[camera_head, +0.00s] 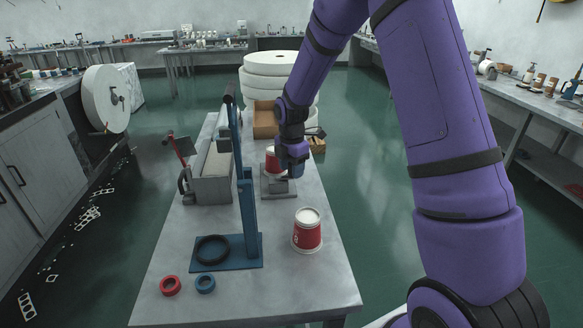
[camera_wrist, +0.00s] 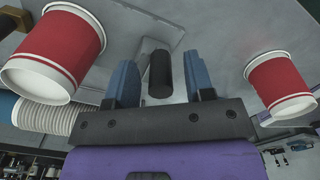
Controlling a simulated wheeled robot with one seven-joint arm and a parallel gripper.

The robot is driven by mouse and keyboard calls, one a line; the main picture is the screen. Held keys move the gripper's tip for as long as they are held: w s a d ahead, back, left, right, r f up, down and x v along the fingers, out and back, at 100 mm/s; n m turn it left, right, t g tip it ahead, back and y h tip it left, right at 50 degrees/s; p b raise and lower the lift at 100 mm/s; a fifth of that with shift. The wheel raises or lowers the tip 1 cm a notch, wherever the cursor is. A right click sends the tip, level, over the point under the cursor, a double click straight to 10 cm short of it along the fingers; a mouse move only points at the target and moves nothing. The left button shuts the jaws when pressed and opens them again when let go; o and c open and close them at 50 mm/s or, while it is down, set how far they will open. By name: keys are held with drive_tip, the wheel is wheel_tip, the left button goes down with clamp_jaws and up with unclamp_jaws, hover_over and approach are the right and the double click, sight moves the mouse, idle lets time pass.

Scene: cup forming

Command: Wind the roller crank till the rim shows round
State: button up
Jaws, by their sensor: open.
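My gripper (camera_head: 292,168) is over the small grey rolling fixture (camera_head: 278,187) on the table. In the wrist view its two blue-grey fingers (camera_wrist: 160,72) are apart. A black upright crank handle (camera_wrist: 160,84) stands between them, with visible gaps to both fingers. In the head view the handle is hidden by my gripper. A red and white cup (camera_head: 271,161) is at the fixture, partly covered by my gripper. A second red and white cup (camera_head: 307,231) stands on the table nearer the front. Two red cups show in the wrist view, at left (camera_wrist: 60,52) and right (camera_wrist: 278,84).
A blue stand (camera_head: 247,210) with a black ring (camera_head: 212,249) on its base is at left front. A red ring (camera_head: 170,286) and a blue ring (camera_head: 205,283) lie nearby. A grey trough (camera_head: 210,180) is left of the fixture. The front right table is clear.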

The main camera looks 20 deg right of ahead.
clamp_jaws()
drive_tip(key=shift+m, duration=0.3)
